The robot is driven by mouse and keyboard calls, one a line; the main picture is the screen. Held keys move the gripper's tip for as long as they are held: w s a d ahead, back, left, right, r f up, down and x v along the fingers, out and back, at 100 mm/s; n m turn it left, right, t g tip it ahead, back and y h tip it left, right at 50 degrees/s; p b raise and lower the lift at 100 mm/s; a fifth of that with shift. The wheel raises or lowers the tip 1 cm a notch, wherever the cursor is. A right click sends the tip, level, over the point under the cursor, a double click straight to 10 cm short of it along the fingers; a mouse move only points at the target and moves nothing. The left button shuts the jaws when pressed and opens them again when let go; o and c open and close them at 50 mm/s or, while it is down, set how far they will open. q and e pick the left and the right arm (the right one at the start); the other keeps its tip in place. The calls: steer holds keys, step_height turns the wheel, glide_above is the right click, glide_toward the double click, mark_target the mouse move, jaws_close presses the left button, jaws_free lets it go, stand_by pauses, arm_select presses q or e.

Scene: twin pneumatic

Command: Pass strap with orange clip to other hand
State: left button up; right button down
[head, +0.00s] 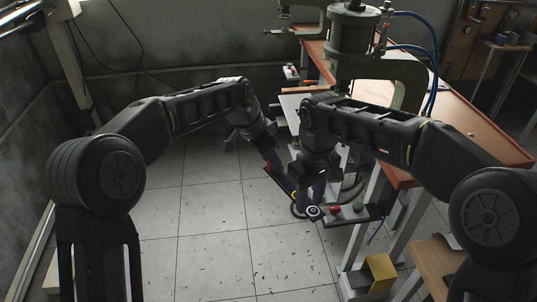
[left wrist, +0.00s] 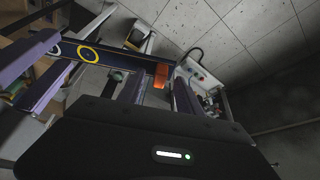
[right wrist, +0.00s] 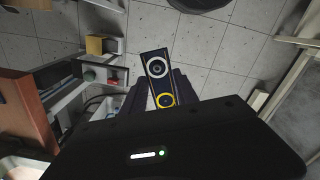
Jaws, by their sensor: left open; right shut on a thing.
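The strap (left wrist: 122,59) is a dark blue band with a yellow ring, a white ring and an orange clip (left wrist: 161,75) at its far end. My right gripper (head: 313,190) is shut on the strap near its ringed end, and the rings show between its fingers in the right wrist view (right wrist: 162,90). The strap slants up and left from it in the head view. My left gripper (left wrist: 158,86) is open, with its fingers on either side of the orange clip end. Whether a finger touches the clip, I cannot tell. The left fingers are partly hidden in the head view.
A bench with a reddish-brown top (head: 450,135) and a green press (head: 355,45) stand behind my right arm. A button panel (head: 358,209) with red and green buttons is close to the right gripper. A yellow box (head: 381,268) sits low at right.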

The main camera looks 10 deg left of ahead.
arm_select(q)
jaws_close()
stand_by(0.4)
arm_select(e)
steer(key=c, duration=0.9)
jaws_free()
steer(key=shift+o, duration=0.2)
